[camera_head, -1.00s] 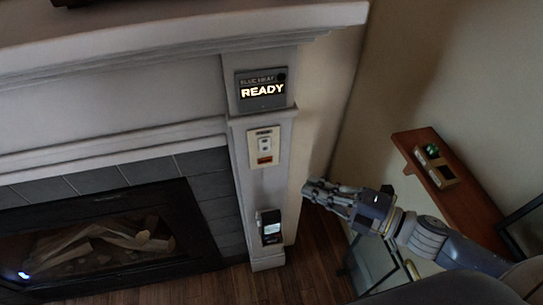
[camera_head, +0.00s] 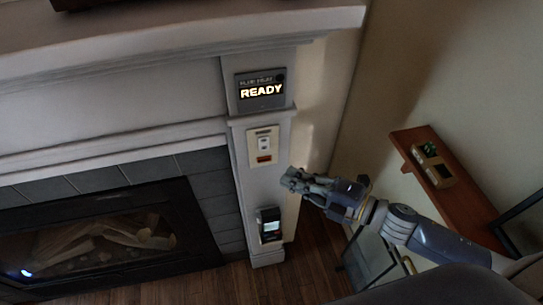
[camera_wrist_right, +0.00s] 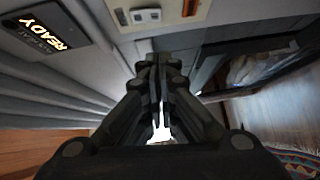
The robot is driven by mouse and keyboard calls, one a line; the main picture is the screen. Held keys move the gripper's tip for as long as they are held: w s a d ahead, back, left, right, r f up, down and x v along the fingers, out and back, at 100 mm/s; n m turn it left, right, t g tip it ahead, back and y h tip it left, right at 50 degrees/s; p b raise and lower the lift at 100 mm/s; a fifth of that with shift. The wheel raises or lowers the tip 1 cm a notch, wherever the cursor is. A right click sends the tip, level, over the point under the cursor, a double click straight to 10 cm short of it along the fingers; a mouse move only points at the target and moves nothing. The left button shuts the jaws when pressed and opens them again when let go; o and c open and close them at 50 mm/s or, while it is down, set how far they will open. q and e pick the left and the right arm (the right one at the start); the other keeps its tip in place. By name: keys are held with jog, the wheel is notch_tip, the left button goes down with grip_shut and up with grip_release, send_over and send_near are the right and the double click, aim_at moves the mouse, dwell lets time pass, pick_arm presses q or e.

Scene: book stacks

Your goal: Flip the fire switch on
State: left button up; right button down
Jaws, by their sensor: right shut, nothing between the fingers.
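The fire switch (camera_head: 264,147) is a cream plate with a small white switch and an orange-red label, mounted on the grey fireplace pillar. It also shows at the top of the right wrist view (camera_wrist_right: 150,14). My right gripper (camera_head: 287,179) is shut and empty, just below and to the right of the switch plate, apart from the switch as far as I can see. In the right wrist view its closed fingertips (camera_wrist_right: 160,60) point toward the pillar just below the plate. My left gripper is not in view.
A display reading "READY" (camera_head: 261,90) is above the switch. A dark handheld device with a lit screen (camera_head: 268,225) is lower on the pillar. The fireplace (camera_head: 95,245) is at left. A wooden shelf (camera_head: 455,195) with a small box (camera_head: 433,167) is at right.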

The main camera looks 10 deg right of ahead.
aim_at(264, 144)
jog(key=w+a+p, duration=0.1)
jog(key=w, duration=0.1)
jog(key=w+a+p, duration=0.1)
jog(key=w, duration=0.2)
jog(key=w+a+f+p, duration=0.1)
jog(key=w, duration=0.1)
jog(key=shift+w+a, duration=0.3)
jog(key=shift+a, duration=0.05)
jog(key=shift+w+f+n+b, duration=0.15)
jog(key=shift+w+n+b, duration=0.2)
jog(key=shift+b, duration=0.8)
